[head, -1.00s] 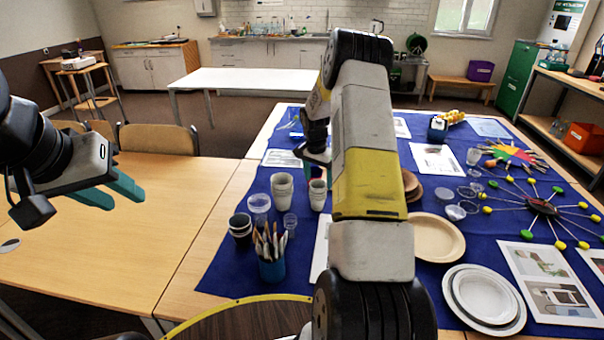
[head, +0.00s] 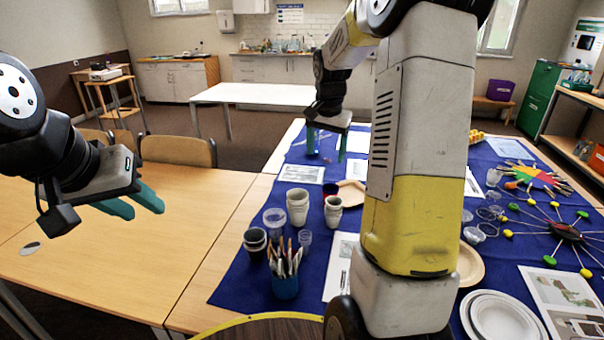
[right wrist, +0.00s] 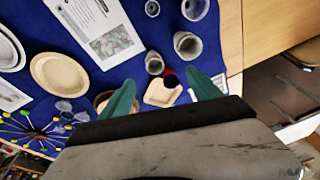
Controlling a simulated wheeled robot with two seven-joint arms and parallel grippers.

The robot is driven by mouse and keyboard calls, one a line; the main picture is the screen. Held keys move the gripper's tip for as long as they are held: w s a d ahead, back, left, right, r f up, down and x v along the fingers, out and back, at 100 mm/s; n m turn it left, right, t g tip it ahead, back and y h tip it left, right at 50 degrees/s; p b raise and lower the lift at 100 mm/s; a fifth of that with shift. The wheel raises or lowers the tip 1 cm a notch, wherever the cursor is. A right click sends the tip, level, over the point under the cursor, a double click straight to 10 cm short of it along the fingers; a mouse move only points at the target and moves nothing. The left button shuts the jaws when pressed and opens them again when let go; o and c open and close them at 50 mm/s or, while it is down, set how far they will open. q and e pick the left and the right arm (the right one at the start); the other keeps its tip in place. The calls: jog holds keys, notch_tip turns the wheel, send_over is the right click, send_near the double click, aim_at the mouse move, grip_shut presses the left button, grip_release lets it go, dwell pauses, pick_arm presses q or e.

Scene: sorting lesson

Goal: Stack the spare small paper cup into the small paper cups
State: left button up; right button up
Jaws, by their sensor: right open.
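A stack of small paper cups (head: 333,212) stands on the blue cloth, right of a taller stack of larger pale paper cups (head: 297,207). In the right wrist view the small cups (right wrist: 153,62) and larger cups (right wrist: 187,45) lie beyond my fingers. I cannot pick out a separate spare small cup; my right arm hides part of the table. My right gripper (head: 327,146) is open and empty, above the cloth behind the cups; its teal fingers also show in the right wrist view (right wrist: 163,96). My left gripper (head: 146,208) is open and empty over the bare wooden table.
Beside the cups are a clear cup (head: 274,223), dark cups (head: 255,243) and a pencil pot (head: 285,286). A square plate (right wrist: 163,93) and a small dark-red item (right wrist: 168,78) lie near the small cups. The left wooden table (head: 190,235) is mostly clear.

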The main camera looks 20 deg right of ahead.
jog(key=s+a+r+n+t+y, duration=0.1)
jog(key=s+a+r+n, duration=0.1)
jog(key=s+a+r, duration=0.45)
jog(key=s+a+r+n+t, duration=0.1)
jog(key=s+r+n, duration=0.2)
jog(key=s, duration=0.6)
jog(key=s+a+n+y, duration=0.1)
jog(key=s+a, duration=0.1)
jog(key=s, duration=0.4)
jog(key=s+a+n+t, duration=0.1)
jog(key=s+a+n, duration=0.1)
jog(key=s, duration=0.4)
jog(key=shift+s+a+f+t+y, duration=0.3)
jog(key=shift+f+y, duration=0.1)
jog(key=shift+f, duration=0.05)
